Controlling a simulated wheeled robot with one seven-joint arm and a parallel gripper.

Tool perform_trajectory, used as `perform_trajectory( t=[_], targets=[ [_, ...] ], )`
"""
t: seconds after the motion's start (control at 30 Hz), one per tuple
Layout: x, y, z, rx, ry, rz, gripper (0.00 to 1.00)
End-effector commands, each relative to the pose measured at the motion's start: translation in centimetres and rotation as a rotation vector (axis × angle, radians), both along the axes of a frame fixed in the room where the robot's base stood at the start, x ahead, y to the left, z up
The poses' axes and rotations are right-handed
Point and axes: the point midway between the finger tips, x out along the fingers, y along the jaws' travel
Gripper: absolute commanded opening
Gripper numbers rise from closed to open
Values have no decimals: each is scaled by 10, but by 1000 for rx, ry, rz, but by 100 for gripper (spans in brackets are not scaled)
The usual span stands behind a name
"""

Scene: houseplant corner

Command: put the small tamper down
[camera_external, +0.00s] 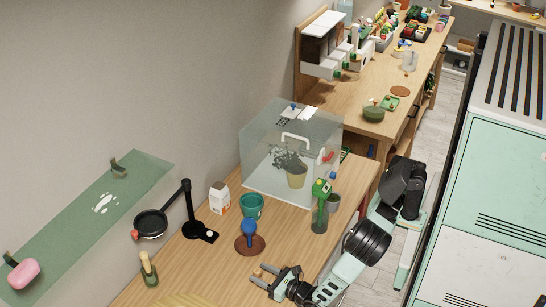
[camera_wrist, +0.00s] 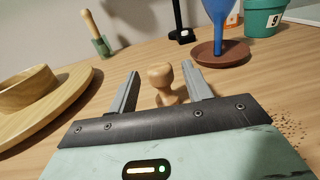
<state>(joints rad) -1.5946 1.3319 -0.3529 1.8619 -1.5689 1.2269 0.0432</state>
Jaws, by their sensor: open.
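The small tamper (camera_wrist: 161,78) is a pale wooden piece with a rounded knob on top. In the wrist view it stands upright on the wooden table, between and slightly beyond the finger ends. My gripper (camera_wrist: 162,72) is open, with one grey finger on each side of the tamper and visible gaps between. The tamper's lower part is partly hidden by the gripper's body. In the external view, the tamper (camera_external: 257,273) shows as a small wooden spot at the tips of my gripper (camera_external: 262,279), low over the table's front right part.
A blue funnel (camera_external: 249,231) stands on a brown saucer (camera_external: 240,247), with a teal pot (camera_external: 252,204) behind. A wooden round board (camera_wrist: 60,115) lies at left in the wrist view. A wood-handled tool in a green holder (camera_wrist: 102,45) stands beyond. Dark crumbs (camera_wrist: 287,130) lie at right.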

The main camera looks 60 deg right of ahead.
Motion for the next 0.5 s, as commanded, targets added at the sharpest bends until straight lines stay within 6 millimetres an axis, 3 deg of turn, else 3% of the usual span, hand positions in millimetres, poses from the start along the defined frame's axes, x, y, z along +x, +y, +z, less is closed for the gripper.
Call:
perform_trajectory(
  t=[0.13, 0.3, 0.5],
  targets=[
    [-30, 3, 1, -1, 1, 3, 49],
    [-29, 2, 41, 0, -1, -1, 49],
    [-29, 2, 67, -1, -1, -1, 49]
  ],
)
